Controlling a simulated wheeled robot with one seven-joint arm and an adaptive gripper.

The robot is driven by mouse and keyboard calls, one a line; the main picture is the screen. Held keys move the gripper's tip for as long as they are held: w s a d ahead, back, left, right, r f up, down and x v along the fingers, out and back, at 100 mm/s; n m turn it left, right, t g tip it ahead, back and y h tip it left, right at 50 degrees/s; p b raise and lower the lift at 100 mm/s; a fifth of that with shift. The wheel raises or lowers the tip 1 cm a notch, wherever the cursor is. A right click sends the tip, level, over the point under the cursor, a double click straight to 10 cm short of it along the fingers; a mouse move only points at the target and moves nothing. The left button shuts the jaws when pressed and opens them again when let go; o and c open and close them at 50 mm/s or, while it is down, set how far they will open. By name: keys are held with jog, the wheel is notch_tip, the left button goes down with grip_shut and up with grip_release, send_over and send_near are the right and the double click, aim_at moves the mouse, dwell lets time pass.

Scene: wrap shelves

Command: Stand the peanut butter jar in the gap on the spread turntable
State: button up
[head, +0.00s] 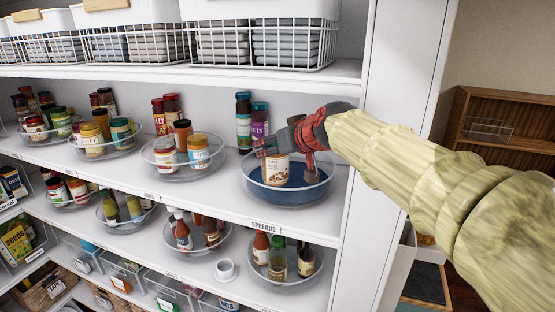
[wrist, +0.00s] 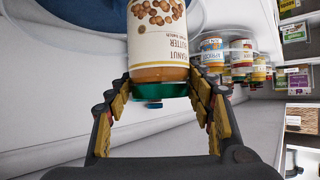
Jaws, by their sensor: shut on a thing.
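The peanut butter jar (head: 275,169) has a cream label with nuts pictured on it. In the wrist view the jar (wrist: 157,35) shows a green lid nearest me, and its base is out of the picture. My gripper (head: 288,148) is shut on the jar near its lid, with a finger on each side (wrist: 160,77). The jar looks upright, over the blue floor of the clear-rimmed spread turntable (head: 283,200). Whether its base touches the floor cannot be told. Part of the turntable's back is hidden by my gripper.
A "SPREADS" label (head: 264,227) marks the shelf edge. Two tall jars (head: 243,120) stand behind the turntable. Another turntable (head: 178,174) with jars sits to its left. The shelf's white side panel (head: 392,110) is close on the right. Wire baskets (head: 265,45) sit above.

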aim_at(283, 159)
jog(key=shift+s+d+f+p, duration=0.1)
jog(key=shift+d+f+p, duration=0.1)
jog(key=shift+f, duration=0.7)
jog(key=shift+d+f+p, duration=0.1)
jog(key=shift+f+p, duration=0.05)
jog(key=shift+f, duration=0.75)
jog(key=shift+f, duration=0.15)
jog(key=o, duration=1.7)
jog(key=shift+f, duration=0.1)
jog(key=shift+s+r, duration=0.1)
jog(key=shift+r, duration=0.15)
jog(key=b+v, duration=0.2)
jog(key=v, duration=0.9)
jog(key=shift+s+d+b, duration=0.15)
jog(key=shift+s+b, duration=0.15)
jog(key=shift+b, duration=0.05)
jog(key=shift+r, duration=0.1)
